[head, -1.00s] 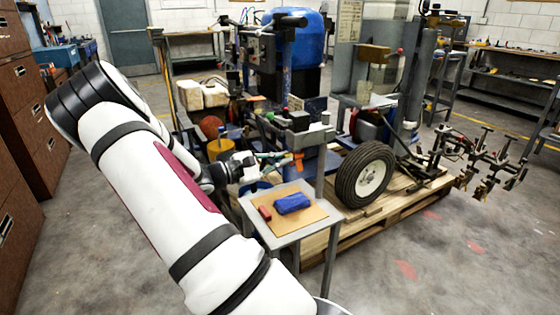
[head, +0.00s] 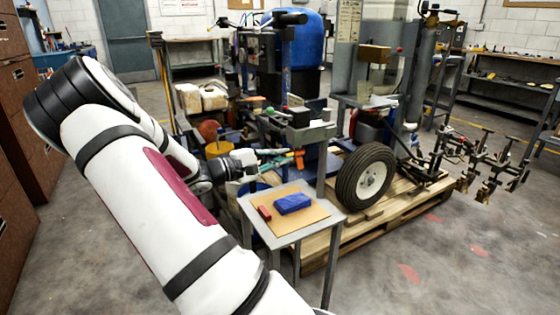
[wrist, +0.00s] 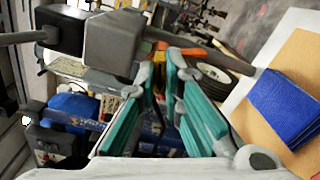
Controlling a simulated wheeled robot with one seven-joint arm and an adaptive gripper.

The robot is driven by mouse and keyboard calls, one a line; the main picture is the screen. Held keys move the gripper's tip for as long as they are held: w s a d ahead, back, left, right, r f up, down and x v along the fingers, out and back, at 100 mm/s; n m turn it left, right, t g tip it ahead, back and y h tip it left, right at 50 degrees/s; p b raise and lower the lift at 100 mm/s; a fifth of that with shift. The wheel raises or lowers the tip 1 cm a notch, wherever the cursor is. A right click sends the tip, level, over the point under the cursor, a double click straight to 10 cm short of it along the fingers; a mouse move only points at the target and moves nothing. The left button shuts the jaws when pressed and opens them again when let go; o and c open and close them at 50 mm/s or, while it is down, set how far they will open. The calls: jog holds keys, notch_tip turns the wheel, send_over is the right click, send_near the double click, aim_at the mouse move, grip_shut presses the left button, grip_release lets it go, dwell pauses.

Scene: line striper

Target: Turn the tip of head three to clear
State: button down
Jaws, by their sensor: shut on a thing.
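A small orange tip (head: 299,159) shows at the front of the striper, below a grey block on a bar. My gripper (head: 284,158) reaches it from the left, with its teal fingers at the orange piece. In the wrist view my gripper (wrist: 160,64) has its two teal-padded fingers converging, with orange (wrist: 161,47) showing at and just beyond the fingertips. The gripper is shut on the orange tip. The fingers partly hide it, so its exact angle is hard to tell.
A small grey side table (head: 255,225) with a tan board, blue cloth (head: 292,203) and red block (head: 264,213) stands just below the gripper. Grey blocks on a rod (wrist: 110,42) are close to the fingers. A tyre (head: 365,177) on the wooden pallet is to the right.

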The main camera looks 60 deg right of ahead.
jog(key=shift+m+b, duration=0.9)
jog(key=shift+m+b, duration=1.1)
jog(key=shift+s+m+b, duration=0.1)
jog(key=shift+m+b, duration=2.5)
jog(key=shift+b, duration=1.2)
jog(key=shift+m+b, duration=0.35)
jog(key=shift+m, duration=1.65)
jog(key=m, duration=0.8)
jog(key=shift+s+d+m, duration=0.1)
jog(key=shift+m, duration=0.2)
